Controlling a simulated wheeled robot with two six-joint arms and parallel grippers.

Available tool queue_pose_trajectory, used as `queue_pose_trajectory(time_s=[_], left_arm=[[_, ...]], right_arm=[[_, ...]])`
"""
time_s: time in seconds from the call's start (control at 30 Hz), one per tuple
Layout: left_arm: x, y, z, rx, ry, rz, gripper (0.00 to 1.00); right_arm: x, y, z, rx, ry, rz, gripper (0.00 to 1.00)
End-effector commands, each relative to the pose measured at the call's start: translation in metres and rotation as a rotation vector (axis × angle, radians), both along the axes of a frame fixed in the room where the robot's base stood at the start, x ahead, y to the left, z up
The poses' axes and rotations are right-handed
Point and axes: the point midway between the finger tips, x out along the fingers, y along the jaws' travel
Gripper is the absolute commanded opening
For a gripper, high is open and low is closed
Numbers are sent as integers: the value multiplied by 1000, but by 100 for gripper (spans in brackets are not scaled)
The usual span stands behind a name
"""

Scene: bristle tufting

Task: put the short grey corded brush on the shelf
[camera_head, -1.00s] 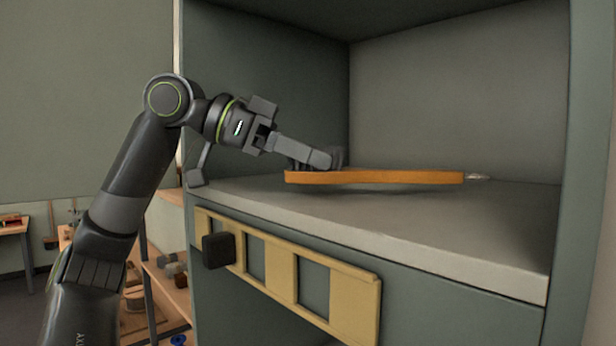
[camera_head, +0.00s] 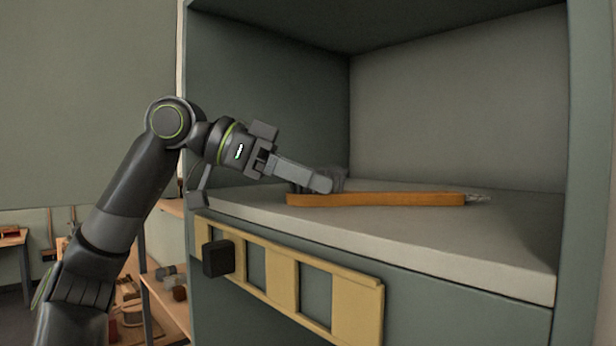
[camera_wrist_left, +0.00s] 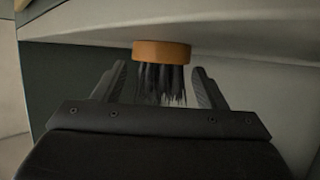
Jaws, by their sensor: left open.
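The brush (camera_head: 380,199) has a long orange handle with a grey cord-like tip at its right end. My left gripper (camera_head: 325,183) is at the brush's left end. In the left wrist view, the fingers (camera_wrist_left: 161,72) are open on either side of the dark bristles, with gaps showing. The orange end (camera_wrist_left: 161,52) lies beyond the fingertips. My right gripper is not in view.
The cabinet's side wall (camera_head: 270,95) and back wall (camera_head: 460,110) enclose the shelf. A yellow slatted frame (camera_head: 283,280) with a black block (camera_head: 218,258) is below the shelf edge. The shelf is clear to the brush's right. Cluttered workbenches stand at lower left.

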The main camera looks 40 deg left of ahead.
Motion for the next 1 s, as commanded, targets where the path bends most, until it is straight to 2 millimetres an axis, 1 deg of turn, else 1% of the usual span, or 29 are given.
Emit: queue_pose_trajectory(time_s=[0.07, 0.17, 0.37, 0.5, 0.6, 0.8, 1.0], left_arm=[[0, 0, 3, 0, 0, 0, 65], [-7, 8, 5, -2, -2, 4, 65], [-35, 35, 20, -3, -5, 3, 65], [-55, 54, 34, -3, -5, 3, 65], [-66, 65, 40, -4, -4, 0, 65], [-78, 77, 47, -1, -1, 0, 65], [-79, 79, 48, 0, 0, 0, 65]], right_arm=[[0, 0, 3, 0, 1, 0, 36], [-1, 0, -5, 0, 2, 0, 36], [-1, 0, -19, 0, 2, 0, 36], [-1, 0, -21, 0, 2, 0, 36], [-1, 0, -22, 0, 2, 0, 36], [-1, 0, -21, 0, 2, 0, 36], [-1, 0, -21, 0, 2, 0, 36]])
